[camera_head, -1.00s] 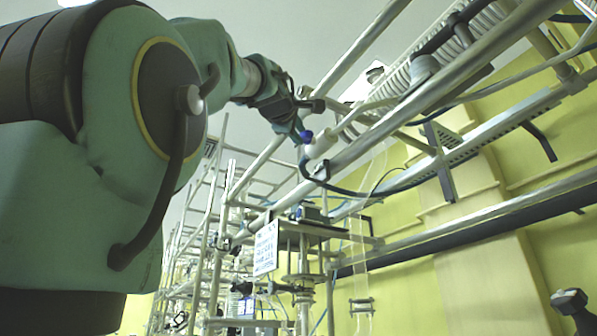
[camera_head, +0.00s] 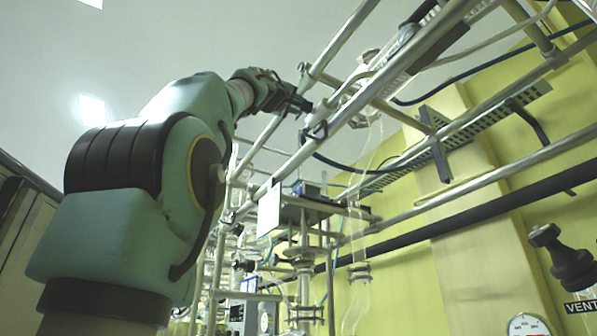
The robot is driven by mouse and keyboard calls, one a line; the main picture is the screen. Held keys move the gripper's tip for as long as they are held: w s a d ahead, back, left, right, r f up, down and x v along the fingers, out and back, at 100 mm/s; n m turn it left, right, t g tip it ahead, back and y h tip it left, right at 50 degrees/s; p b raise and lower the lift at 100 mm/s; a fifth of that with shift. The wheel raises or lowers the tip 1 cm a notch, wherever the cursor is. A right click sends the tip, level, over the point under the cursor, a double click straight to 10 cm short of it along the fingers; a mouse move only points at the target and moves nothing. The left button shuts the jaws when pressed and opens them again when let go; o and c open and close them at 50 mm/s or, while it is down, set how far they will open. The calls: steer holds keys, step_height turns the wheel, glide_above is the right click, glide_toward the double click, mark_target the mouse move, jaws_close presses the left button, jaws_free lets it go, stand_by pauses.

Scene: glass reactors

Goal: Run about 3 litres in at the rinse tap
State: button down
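My arm reaches up from the left, and my gripper (camera_head: 303,104) is at a pale tap-like fitting (camera_head: 326,107) high on the metal pipe frame. The gripper is dark and small in this view. Its fingertips are at the left end of the fitting, and I cannot tell whether they touch it or hold its knob. No blue knob shows there now; the gripper may hide it. No label names this fitting as the rinse tap. A clear glass pipe (camera_head: 358,300) comes down below the frame. No liquid or level can be made out.
Metal rails cross the upper right, with a perforated cable tray (camera_head: 470,130) behind. A white sign (camera_head: 269,210) hangs below the gripper. A black valve handle (camera_head: 563,258), a VENT label (camera_head: 581,307) and a gauge (camera_head: 528,325) are at lower right.

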steer(key=shift+w+f+m+g+h+b, duration=0.1)
steer(key=shift+f+m+g+h+b, duration=0.05)
steer(key=shift+m+h+b, duration=0.4)
steer(key=shift+w+f+m+g+h+b, duration=0.15)
steer(key=shift+m+h+b, duration=0.15)
steer(key=shift+m+h, duration=0.35)
steer(key=shift+s+r+m, duration=0.1)
steer(key=shift+r+m, duration=0.05)
steer(key=shift+m, duration=0.35)
steer(key=c, duration=0.7)
jaws_free()
steer(key=shift+a, duration=0.1)
steer(key=shift+b+v, duration=3.85)
steer(key=shift+v, duration=1.5)
